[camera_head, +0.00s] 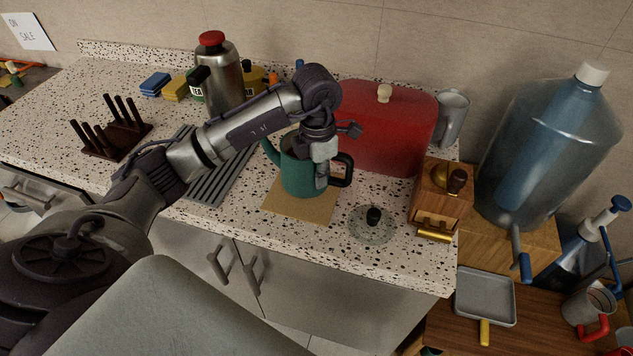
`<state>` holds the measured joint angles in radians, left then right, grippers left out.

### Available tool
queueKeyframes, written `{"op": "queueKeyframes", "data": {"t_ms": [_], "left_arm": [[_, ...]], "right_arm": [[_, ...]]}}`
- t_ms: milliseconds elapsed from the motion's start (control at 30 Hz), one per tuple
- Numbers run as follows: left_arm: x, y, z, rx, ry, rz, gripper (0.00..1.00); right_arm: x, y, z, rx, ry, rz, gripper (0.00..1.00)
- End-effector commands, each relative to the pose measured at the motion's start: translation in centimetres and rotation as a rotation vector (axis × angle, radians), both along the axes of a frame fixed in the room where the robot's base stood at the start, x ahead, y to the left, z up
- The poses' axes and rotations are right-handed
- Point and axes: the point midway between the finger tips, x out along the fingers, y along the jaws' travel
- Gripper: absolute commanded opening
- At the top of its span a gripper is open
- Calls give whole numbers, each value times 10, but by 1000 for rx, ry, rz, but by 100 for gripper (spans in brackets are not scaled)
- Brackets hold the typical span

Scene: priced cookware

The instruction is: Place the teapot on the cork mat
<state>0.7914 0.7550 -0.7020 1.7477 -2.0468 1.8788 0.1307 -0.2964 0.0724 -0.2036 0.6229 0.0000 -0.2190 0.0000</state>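The teal teapot (297,178) stands upright over the square cork mat (300,208), its spout to the left and its black handle to the right. The mat's front part shows bare. Whether the teapot's base touches the mat is hard to tell. My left gripper (322,176) reaches down from above at the teapot's right side, by the rim and handle. One finger shows against the teapot's wall; the other is hidden, so its grip is unclear. My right gripper is out of view.
A glass lid (372,227) with a black knob lies right of the mat. A red bread bin (388,128) stands behind, a wooden grinder (440,194) to the right. A grey ridged drying mat (211,180) lies left. The counter's front edge is close.

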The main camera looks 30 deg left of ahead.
Motion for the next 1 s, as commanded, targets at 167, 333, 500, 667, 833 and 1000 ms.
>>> {"op": "queueKeyframes", "data": {"t_ms": [167,333,500,667,833,1000], "left_arm": [[8,11,-6,-1,-4,0,0],[8,11,-21,-2,0,-1,0],[8,11,-41,-2,-2,-1,0],[9,12,-47,0,-6,-2,0],[9,12,-47,-1,-5,-2,0],[8,11,-50,-1,-1,-2,20]], "right_arm": [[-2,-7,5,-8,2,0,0],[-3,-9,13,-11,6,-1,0],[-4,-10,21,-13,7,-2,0],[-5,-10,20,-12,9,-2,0],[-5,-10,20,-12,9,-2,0],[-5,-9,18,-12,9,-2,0]]}}
